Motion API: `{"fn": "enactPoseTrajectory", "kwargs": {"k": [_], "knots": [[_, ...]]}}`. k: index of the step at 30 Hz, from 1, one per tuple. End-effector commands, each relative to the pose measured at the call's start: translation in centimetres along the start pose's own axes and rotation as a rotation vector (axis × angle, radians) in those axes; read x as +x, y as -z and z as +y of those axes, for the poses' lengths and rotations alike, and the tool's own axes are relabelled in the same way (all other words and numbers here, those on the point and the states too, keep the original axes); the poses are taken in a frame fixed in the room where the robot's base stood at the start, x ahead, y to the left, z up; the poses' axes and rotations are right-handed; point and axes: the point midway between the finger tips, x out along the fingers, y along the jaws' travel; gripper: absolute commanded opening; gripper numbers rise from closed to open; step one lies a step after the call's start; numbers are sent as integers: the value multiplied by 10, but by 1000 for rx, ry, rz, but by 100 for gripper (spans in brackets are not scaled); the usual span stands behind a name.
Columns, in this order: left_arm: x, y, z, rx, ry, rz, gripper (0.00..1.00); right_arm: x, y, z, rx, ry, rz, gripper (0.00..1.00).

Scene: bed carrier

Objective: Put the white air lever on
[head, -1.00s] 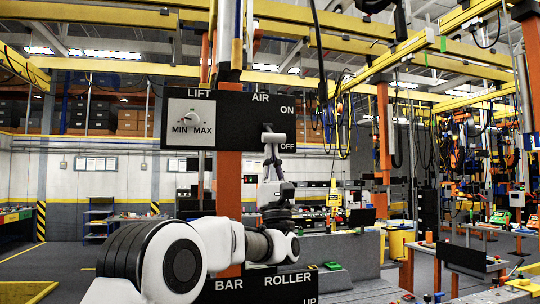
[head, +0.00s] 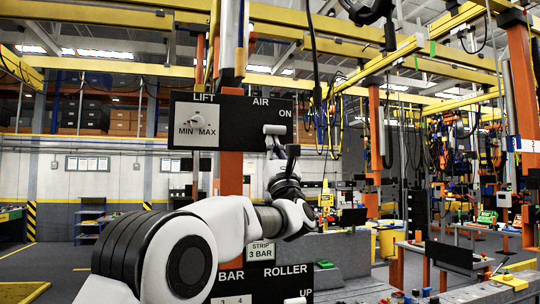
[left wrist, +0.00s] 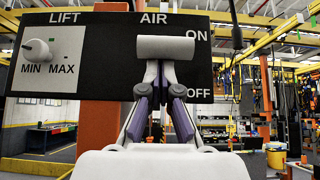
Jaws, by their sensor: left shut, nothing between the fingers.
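The white air lever (head: 275,129) projects from the black panel (head: 238,140) below the AIR label. In the left wrist view its handle (left wrist: 165,47) is a horizontal white bar, a little below the level of the ON label and well above OFF. My left gripper (head: 290,153) is shut and empty. In the left wrist view its fingertips (left wrist: 160,68) appear directly under the handle; whether they touch it is hard to tell. In the head view the OFF label is hidden behind my gripper. My right gripper is not in view.
A white LIFT dial (head: 195,122) with MIN and MAX marks sits at the panel's left. An orange post (head: 229,172) stands behind the panel. A lower black panel (head: 262,282) carries BAR and ROLLER labels. Open space lies right of the air panel.

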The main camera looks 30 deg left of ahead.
Motion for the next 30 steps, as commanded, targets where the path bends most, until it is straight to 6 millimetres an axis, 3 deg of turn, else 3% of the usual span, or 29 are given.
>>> {"fn": "enactPoseTrajectory", "kwargs": {"k": [4, 12, 30], "knots": [[5, -7, 0, -2, 0, 110, 0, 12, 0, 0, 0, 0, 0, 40], [16, -19, 0, 0, -1, 104, 0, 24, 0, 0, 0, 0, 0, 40], [27, -31, 0, 0, -2, 102, 0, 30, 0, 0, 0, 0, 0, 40]]}}
